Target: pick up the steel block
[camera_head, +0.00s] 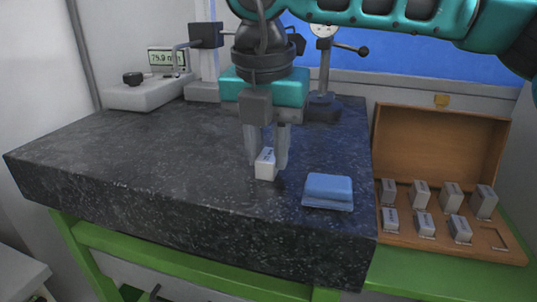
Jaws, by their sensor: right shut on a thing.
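The steel block (265,164) is a small light-grey block with dark marking on its face. It is at the middle of the dark granite plate (130,170), low at the plate's surface. I cannot tell whether it touches the plate. My right gripper (267,158) points down from above and is shut on the block, with a finger at each side. My left gripper is not in view.
A blue pad (328,188) lies right of the block. An open wooden case (440,150) with several similar blocks stands at the right. A dial gauge stand (323,100) and a device with a display (150,92) stand behind. The plate's left part is clear.

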